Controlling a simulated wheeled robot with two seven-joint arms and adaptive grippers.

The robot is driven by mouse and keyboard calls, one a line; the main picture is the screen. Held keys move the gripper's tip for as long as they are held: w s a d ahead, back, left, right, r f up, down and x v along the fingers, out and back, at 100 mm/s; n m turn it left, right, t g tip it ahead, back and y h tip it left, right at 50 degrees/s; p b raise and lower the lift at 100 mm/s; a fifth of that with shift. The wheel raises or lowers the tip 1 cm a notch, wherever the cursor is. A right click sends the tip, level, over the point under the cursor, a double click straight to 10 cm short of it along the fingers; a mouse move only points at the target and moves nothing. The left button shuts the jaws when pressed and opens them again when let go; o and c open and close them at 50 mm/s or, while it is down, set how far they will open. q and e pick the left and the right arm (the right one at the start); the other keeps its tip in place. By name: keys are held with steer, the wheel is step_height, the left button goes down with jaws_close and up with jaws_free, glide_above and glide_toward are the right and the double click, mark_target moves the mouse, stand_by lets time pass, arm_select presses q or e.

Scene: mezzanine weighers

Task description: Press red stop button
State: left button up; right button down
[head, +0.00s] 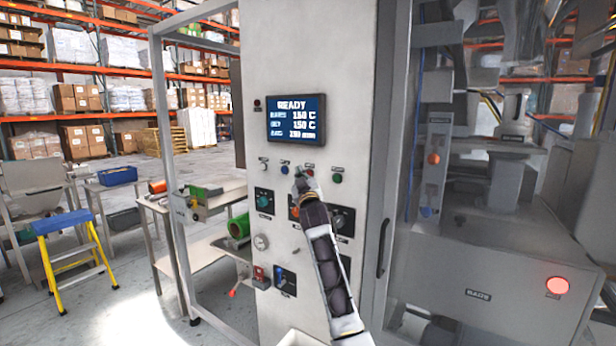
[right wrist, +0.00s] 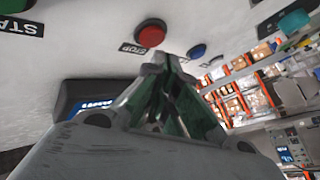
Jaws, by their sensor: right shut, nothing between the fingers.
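The red stop button (head: 310,171) sits in a row of buttons on the pale machine panel, under the screen. In the right wrist view the red button (right wrist: 150,33) has a STOP label beside it. My right gripper (head: 299,171) is shut and empty, its tips close to the panel between the blue and red buttons. In the right wrist view the shut fingertips (right wrist: 167,62) appear just below the red button; I cannot tell whether they touch the panel. My left gripper is not in view.
A blue button (head: 285,168) and a green button (head: 337,178) flank the red one. The screen (head: 296,119) above reads READY. Knobs, including a dark selector (head: 342,219), lie below. A door handle (head: 383,248) stands at right. A yellow-blue step stool (head: 72,250) stands at left.

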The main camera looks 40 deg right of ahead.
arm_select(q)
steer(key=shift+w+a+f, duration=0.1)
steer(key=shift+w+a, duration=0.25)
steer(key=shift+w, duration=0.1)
arm_select(e)
steer(key=a, duration=0.1)
steer(key=s+a, duration=0.1)
steer(key=a, duration=0.1)
steer(key=s+a, duration=0.1)
steer(key=shift+a, duration=0.3)
stand_by(0.5)
